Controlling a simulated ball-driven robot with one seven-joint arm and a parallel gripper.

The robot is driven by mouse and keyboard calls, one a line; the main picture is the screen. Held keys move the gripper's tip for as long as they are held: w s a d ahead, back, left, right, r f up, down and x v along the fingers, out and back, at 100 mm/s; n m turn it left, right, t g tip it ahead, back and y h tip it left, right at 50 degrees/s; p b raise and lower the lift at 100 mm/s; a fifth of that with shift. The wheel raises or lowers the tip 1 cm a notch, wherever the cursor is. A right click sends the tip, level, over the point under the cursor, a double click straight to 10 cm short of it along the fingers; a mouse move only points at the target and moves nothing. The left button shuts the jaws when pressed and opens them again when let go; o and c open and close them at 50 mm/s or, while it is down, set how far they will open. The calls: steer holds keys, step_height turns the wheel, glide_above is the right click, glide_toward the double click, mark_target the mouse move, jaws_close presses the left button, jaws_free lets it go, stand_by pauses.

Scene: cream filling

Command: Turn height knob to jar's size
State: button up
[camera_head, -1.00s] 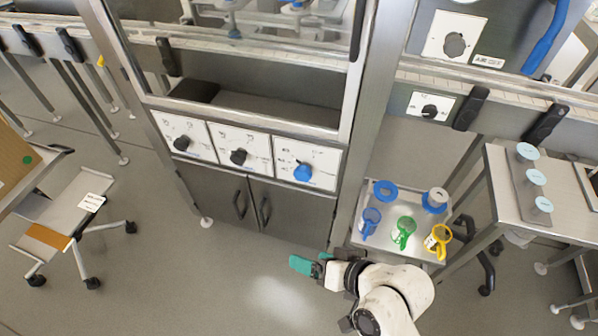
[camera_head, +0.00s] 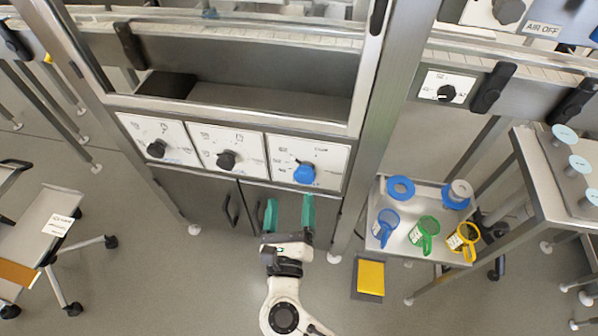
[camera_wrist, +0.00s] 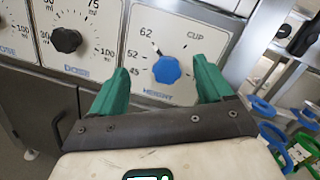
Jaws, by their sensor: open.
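The height knob (camera_head: 304,173) is blue and sits on the rightmost of three white panels on the machine front. In the wrist view the blue knob (camera_wrist: 166,70) is on a panel reading "HEIGHT", with 62, 52, 45 and "CUP" around it. A small dark pointer above the knob tilts up and left, near 62. My gripper (camera_head: 290,217) has green fingers spread apart and empty, below the panel. In the wrist view my gripper (camera_wrist: 163,90) frames the knob from both sides, with no visible contact. I cannot tell which container is the jar.
Two black knobs (camera_head: 227,160) (camera_head: 157,149) sit to the left. A cart tray (camera_head: 400,240) at right holds blue, green and yellow handled cups (camera_head: 424,235) and two blue rings (camera_head: 400,188). Light-blue-topped cylinders (camera_head: 579,163) stand on the right table.

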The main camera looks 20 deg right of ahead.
mark_target(303, 179)
steer(key=w+d+f+m, duration=0.1)
steer(key=w+d, duration=0.1)
steer(key=w+d+f+m+g+h, duration=0.1)
steer(key=w+d, duration=0.1)
steer(key=w, duration=0.1)
steer(key=w+d+f+g, duration=0.1)
steer(key=w+d, duration=0.2)
steer(key=shift+f+m+h, duration=0.1)
steer(key=shift+m+h, duration=0.2)
steer(key=shift+m, duration=0.1)
steer(key=shift+c, duration=0.4)
steer(key=c, duration=0.9)
steer(key=shift+c, duration=0.2)
steer(key=shift+p, duration=0.3)
